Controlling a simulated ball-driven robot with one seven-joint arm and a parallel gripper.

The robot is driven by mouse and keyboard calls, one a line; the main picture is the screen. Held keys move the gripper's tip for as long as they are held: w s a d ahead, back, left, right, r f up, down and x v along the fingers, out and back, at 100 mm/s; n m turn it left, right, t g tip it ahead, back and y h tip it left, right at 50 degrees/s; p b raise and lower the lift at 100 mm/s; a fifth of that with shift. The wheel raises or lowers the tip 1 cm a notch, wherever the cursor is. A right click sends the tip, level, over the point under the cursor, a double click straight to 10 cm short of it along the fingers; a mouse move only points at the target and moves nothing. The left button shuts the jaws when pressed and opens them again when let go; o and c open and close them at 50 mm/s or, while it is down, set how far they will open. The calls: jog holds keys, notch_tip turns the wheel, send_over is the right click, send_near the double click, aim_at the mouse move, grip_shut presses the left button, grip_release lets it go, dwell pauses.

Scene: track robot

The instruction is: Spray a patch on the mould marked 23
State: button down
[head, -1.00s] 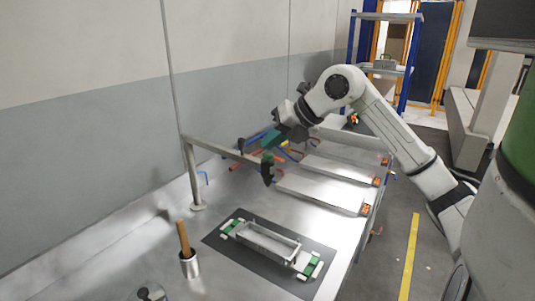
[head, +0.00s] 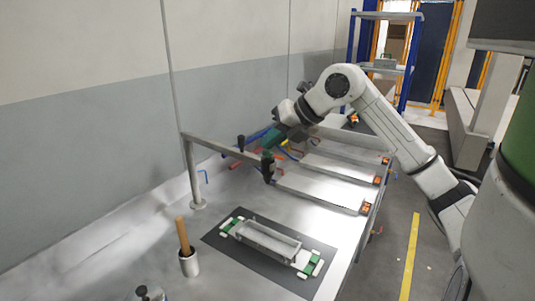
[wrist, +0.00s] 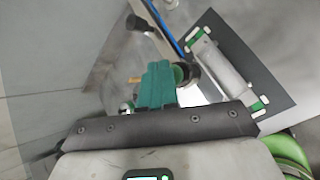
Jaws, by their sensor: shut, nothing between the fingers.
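A grey open rectangular frame or tray (head: 268,240), likely the mould, lies on a dark mat (head: 225,249) with green and white clamps at its ends. It also shows in the wrist view (wrist: 222,68). I cannot read a 23 on it. My gripper (head: 268,146) has green fingers and is above the bench, at the far end of the grey rail, behind and apart from the tray. In the wrist view its fingers (wrist: 157,82) are together and empty. A black handled object (head: 268,168), possibly a sprayer, hangs at the rail's end, close to the fingers.
A grey rail on a post (head: 191,175) stands on the metal bench. A metal cup (head: 189,264) with a wooden handle stands at the front left. Several pale panels (head: 325,187) with orange tags lie beyond the tray. Coloured tools lie near the gripper. The wall borders the left.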

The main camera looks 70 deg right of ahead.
aim_at(272, 152)
dwell(0.8)
jog(key=shift+r, duration=0.35)
notch_tip(272, 152, up, 6)
jog(key=shift+p, duration=1.1)
dwell(0.4)
